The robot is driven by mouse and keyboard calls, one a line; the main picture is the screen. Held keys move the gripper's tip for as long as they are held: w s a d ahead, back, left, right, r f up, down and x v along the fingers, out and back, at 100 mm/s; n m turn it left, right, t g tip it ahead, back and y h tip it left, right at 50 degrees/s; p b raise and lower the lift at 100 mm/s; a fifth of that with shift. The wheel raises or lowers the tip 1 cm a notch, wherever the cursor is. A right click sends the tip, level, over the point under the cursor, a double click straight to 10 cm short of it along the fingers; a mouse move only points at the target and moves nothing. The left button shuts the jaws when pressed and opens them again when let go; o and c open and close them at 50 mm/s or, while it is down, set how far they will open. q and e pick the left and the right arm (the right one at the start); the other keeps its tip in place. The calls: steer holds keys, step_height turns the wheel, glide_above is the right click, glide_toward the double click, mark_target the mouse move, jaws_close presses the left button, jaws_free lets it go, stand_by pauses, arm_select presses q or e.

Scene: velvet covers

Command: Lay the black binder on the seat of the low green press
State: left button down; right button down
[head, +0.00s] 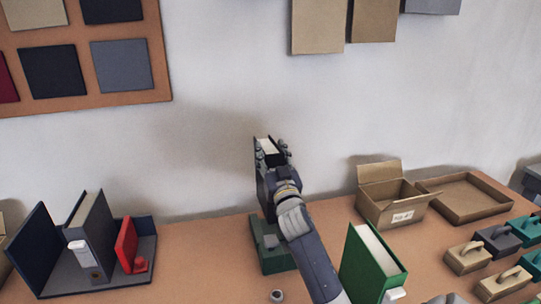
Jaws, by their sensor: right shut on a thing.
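My right gripper (272,157) is shut on the black binder (262,188) near its top. The binder stands upright, its pale page edges showing at the top, and my gripper and wrist hide much of it. The low green press (272,262) is on the table directly below the binder, partly covered by my right arm. I cannot tell whether the binder's lower edge touches the press's seat or hangs just above it. My left gripper is not in view.
A green binder (372,265) stands right of my right forearm. An open cardboard box (391,202) and a shallow tray (466,196) are at the back right, several handled blocks (468,259) at the right.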

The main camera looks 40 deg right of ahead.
steer(key=shift+f+b, duration=2.05)
steer(key=shift+f, duration=0.2)
steer(key=shift+f+b, duration=1.2)
steer(key=shift+f, duration=0.45)
steer(key=c, duration=0.8)
jaws_free()
steer(key=shift+f, duration=0.15)
step_height(320, 180, up, 10)
steer(key=shift+r, duration=0.1)
